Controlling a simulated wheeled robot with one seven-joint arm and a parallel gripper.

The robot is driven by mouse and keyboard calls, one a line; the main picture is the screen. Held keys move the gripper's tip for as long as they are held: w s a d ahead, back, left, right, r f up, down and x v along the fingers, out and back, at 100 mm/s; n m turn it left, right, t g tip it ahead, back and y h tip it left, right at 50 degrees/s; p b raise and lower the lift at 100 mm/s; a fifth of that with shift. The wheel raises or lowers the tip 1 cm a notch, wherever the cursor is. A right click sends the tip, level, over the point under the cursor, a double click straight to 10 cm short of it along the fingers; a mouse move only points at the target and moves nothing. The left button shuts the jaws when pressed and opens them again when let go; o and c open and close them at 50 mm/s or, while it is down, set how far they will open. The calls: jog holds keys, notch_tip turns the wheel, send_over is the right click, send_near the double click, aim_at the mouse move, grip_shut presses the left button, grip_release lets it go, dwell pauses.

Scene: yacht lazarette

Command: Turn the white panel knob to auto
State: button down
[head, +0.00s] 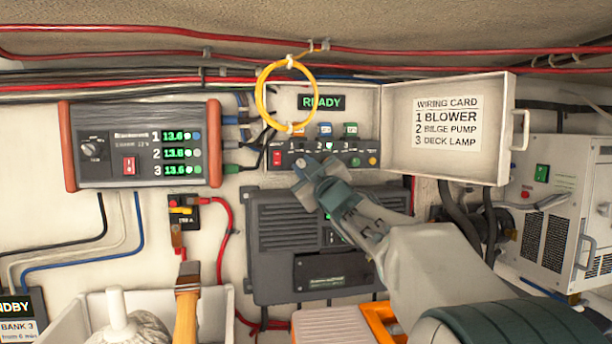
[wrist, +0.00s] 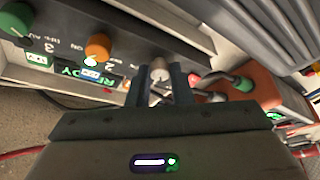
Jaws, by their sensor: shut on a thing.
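The white panel knob (wrist: 160,70) shows in the wrist view on the dark control panel (wrist: 130,48), between the two fingertips of my gripper (wrist: 163,82). My gripper is shut on the knob, one finger on each side. In the head view my gripper (head: 312,171) reaches the lower front of the same panel (head: 340,155) and hides the knob. The knob's pointer and the auto mark cannot be read in either view.
A lit READY sign (head: 321,102) sits above the panel. The open cover with a wiring card (head: 447,122) stands to the right. A yellow cable coil (head: 262,95) hangs at the panel's upper left. A dark ribbed unit (head: 285,235) lies below.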

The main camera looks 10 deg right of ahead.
jog(key=m+h+b, duration=0.1)
jog(key=m+b, duration=0.2)
jog(key=f+m+t+h+b, duration=0.1)
jog(key=m+b, duration=0.2)
jog(key=shift+a+h, duration=0.2)
jog(key=shift+h, duration=0.2)
jog(key=m+h+b, duration=0.1)
jog(key=m+b, duration=0.1)
jog(key=m+h+b, duration=0.1)
jog(key=b, duration=0.1)
jog(key=shift+a+r+m, duration=0.1)
jog(key=shift+r+m, duration=0.1)
jog(key=shift+m, duration=0.2)
jog(key=shift+r+m+b, duration=0.15)
jog(key=shift+m+b, duration=0.25)
jog(key=shift+b, duration=0.2)
jog(key=c, duration=1.3)
grip_release()
jog(key=shift+s, duration=0.1)
jog(key=b+v, duration=0.5)
jog(key=v, duration=0.8)
jog(key=shift+s+f, duration=0.2)
jog(key=shift+f, duration=0.2)
